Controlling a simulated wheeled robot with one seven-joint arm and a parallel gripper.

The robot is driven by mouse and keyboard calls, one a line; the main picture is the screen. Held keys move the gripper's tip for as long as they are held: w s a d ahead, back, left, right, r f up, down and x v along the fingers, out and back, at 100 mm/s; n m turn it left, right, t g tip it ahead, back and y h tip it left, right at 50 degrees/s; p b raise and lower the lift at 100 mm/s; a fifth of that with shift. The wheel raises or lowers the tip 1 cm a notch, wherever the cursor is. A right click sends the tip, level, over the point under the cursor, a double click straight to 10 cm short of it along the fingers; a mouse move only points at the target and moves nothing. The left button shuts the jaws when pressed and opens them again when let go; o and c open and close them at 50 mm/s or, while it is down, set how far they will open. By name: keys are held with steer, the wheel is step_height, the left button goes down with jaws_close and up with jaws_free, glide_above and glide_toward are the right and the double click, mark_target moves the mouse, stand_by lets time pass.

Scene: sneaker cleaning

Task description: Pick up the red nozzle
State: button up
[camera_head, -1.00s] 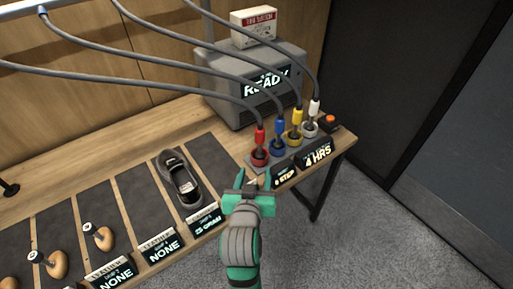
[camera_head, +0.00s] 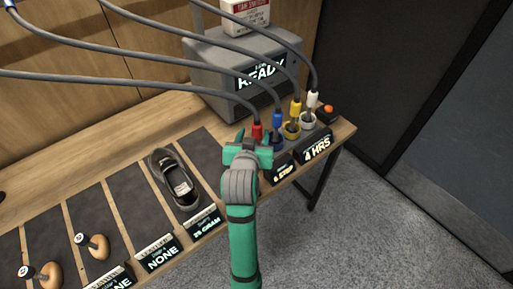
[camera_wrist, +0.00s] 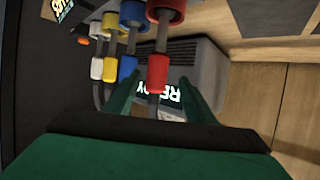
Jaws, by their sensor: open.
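The red nozzle (camera_head: 257,132) stands upright at the left end of a row of coloured nozzles, with a grey hose running from it. Its lower part is hidden behind my gripper in the head view. In the wrist view the red nozzle (camera_wrist: 158,72) shows between my gripper's two green fingers, with a red ring holder (camera_wrist: 166,10) at the picture's top. My gripper (camera_head: 250,146) is open around or just in front of the nozzle. I cannot tell whether a finger touches it.
Blue (camera_head: 277,120), yellow (camera_head: 295,110) and white (camera_head: 312,100) nozzles stand close to the right of the red one. A grey machine (camera_head: 240,70) marked READY stands behind. A dark sneaker (camera_head: 174,180) lies on a mat to the left. Hoses hang overhead.

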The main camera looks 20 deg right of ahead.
mark_target(256, 131)
steer(key=x, duration=0.4)
steer(key=shift+d, duration=0.4)
jaws_close()
steer(key=shift+r, duration=0.1)
steer(key=shift+r, duration=0.1)
